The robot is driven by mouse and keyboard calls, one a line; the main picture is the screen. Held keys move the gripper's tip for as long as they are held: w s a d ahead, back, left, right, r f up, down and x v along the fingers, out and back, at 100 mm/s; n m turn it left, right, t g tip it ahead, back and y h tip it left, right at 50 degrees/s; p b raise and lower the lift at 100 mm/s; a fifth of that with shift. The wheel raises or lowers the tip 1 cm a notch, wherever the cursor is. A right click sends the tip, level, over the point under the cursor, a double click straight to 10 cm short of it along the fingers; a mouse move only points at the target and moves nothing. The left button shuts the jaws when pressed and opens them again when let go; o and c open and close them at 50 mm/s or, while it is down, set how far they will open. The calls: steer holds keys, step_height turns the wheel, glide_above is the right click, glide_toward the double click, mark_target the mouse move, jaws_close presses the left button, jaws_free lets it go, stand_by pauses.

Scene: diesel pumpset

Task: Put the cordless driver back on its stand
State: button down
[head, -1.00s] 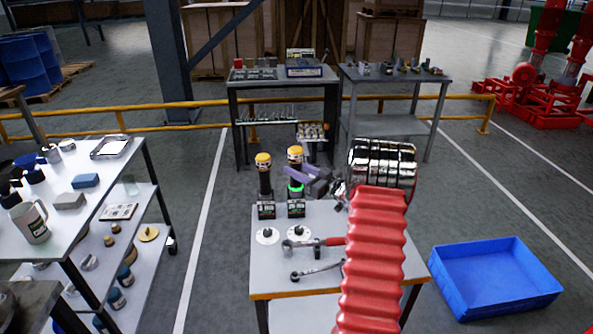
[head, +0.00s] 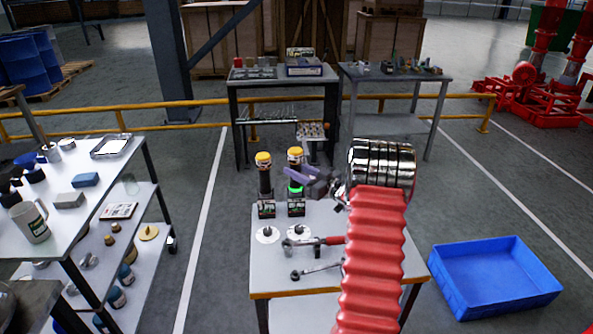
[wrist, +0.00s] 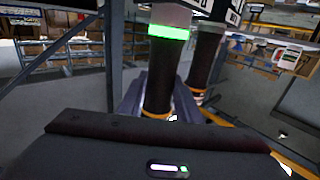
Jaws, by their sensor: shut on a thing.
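The cordless driver (head: 294,172), dark with a yellow top and a glowing green band, is upright between the fingers of my gripper (head: 293,177). In the wrist view its dark body (wrist: 158,85) lies between my shut fingers (wrist: 160,103), with the green band nearer the picture's top. Directly below it in the head view is a small dark boxy base (head: 296,208), which looks like its stand. I cannot tell whether driver and base touch. A similar driver without a green glow (head: 264,176) is upright to the left, over its own dark base (head: 266,209).
The table (head: 275,278) also holds two white discs (head: 267,235), a red-handled tool (head: 330,241) and a wrench (head: 315,270). A blue bin (head: 495,278) is on the floor at right. A shelf cart (head: 85,215) stands at left. Benches (head: 285,85) stand behind.

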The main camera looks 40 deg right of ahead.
steer(key=shift+f, duration=0.55)
stand_by(0.4)
steer(key=c, duration=1.3)
jaws_free()
steer(key=shift+o, duration=0.4)
steer(key=shift+s+f, duration=0.1)
steer(key=shift+f, duration=0.05)
steer(key=s+d, duration=0.1)
steer(key=s, duration=0.6)
steer(key=shift+s, duration=0.2)
steer(key=shift+w+d, duration=0.1)
